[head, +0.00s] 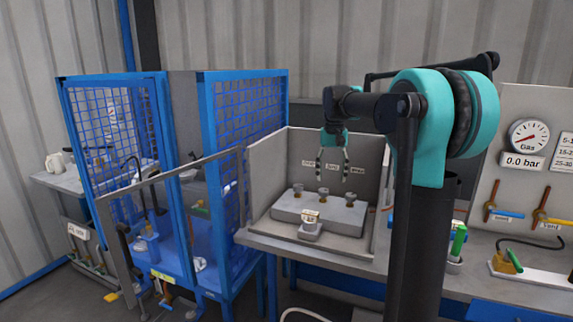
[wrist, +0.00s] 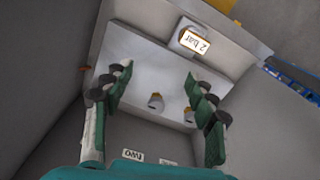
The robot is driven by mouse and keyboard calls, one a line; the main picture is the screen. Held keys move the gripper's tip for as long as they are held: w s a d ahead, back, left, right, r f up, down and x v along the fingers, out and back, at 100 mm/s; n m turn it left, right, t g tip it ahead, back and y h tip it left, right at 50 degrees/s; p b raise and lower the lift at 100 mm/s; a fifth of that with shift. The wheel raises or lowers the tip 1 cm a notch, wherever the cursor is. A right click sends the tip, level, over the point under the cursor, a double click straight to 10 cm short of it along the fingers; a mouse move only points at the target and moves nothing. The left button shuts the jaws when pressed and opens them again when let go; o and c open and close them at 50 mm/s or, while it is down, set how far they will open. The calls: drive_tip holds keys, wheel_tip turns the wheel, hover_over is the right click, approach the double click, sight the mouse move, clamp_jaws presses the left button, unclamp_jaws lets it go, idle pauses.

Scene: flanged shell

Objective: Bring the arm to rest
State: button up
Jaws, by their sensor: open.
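My gripper (head: 333,165) hangs from my teal and black arm, pointing down in front of the grey booth's back panel. It is above a pale grey block (head: 340,216) with several brass fittings on top. Its fingers are apart with nothing between them. In the wrist view my gripper (wrist: 158,92) shows two green-padded fingers spread wide over the block (wrist: 140,65). A small block labelled "2 bar" (wrist: 193,40) sits at the block's edge.
Booth side walls (head: 372,190) stand close to the right and left. A blue mesh cage (head: 245,110) is left of the booth. On the right are a gas gauge (head: 529,138) reading 0.0 bar, valve levers (head: 505,214) and a green-handled tool (head: 458,241).

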drive_tip(key=s+d+f+t, duration=0.2)
drive_tip(key=s+f, duration=1.1)
drive_tip(key=s, duration=0.1)
drive_tip(key=s+d+f+n+t, duration=0.1)
drive_tip(key=s+d+f+t, duration=0.1)
drive_tip(key=s+f, duration=1.1)
drive_tip(key=shift+s+f+n, duration=0.3)
drive_tip(key=shift+s, duration=0.9)
drive_tip(key=shift+w+r, duration=0.1)
